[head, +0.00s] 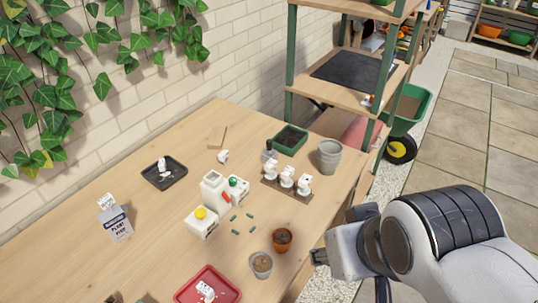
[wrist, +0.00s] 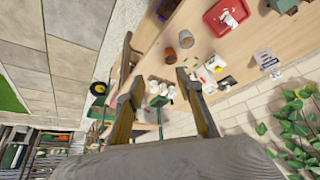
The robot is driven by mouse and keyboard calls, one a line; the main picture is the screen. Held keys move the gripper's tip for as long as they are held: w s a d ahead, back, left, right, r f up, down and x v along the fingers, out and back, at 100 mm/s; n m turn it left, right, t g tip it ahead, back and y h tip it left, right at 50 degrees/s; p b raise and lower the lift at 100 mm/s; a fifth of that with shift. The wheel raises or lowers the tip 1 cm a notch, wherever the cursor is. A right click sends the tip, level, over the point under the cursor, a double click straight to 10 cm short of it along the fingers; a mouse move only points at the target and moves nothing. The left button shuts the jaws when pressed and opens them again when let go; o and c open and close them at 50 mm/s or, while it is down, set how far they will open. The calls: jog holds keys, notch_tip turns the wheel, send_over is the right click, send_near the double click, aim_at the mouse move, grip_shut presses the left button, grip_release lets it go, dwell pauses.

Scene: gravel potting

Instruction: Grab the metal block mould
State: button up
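A small grey metal piece with a dark upright handle (head: 269,151), which looks like the block mould, stands on the wooden table beside the green tray (head: 290,139) in the head view. I cannot make it out clearly in the wrist view. My gripper (head: 318,257) is off the table's right front edge in the head view, well apart from the mould and nearer the camera. In the wrist view my gripper (wrist: 157,65) has its two fingers spread wide, with nothing held between them.
A grey pot stack (head: 330,156) stands right of the mould, and a brown board with white items (head: 287,193) in front. Terracotta (head: 282,239) and grey (head: 262,264) pots stand near the front edge. A white machine (head: 213,190) and red tray (head: 207,287) are left. A shelf (head: 350,95) rises behind.

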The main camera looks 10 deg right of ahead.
jog(key=w+f+t, duration=0.2)
jog(key=w+t, duration=0.2)
jog(key=w, duration=2.6)
jog(key=w+f+t, duration=0.2)
jog(key=w+f, duration=0.5)
jog(key=w, duration=0.5)
jog(key=t, duration=0.2)
send_near(271, 148)
jog(key=w+r, duration=0.1)
jog(key=w+a+r, duration=0.1)
jog(key=shift+w+r, duration=0.3)
jog(key=shift+w+f, duration=0.3)
jog(key=shift+f, duration=0.3)
jog(key=shift+w, duration=0.1)
